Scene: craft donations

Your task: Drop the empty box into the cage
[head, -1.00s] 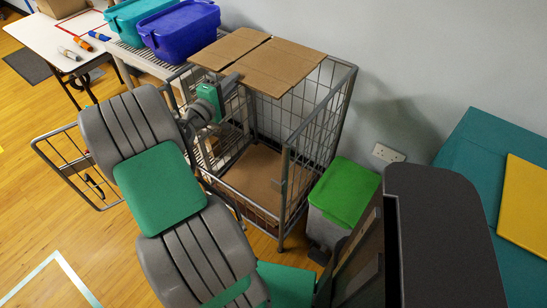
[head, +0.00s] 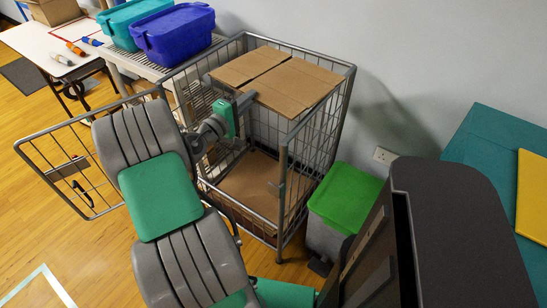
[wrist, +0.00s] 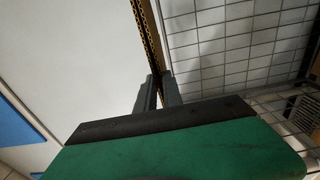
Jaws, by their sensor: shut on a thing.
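The empty box is a flat-looking brown cardboard piece (head: 290,84) with a seam across it. It is level in the head view, over the cage opening and inside the outline of the top rails. My gripper (head: 246,97) is shut on its near left edge. In the wrist view my gripper's fingers (wrist: 158,88) pinch the corrugated edge of the cardboard (wrist: 149,35). The cage (head: 282,185) is a grey wire-mesh cart with an open top. Its gate (head: 62,160) stands swung open at the left. Another brown cardboard sheet (head: 250,185) lies on the cage floor.
A green-lidded grey bin (head: 345,197) stands right of the cage. Blue (head: 175,33) and teal (head: 125,22) tubs sit on a grey rack behind left. A white table (head: 45,45) holds small tubes. A wall closes off the back.

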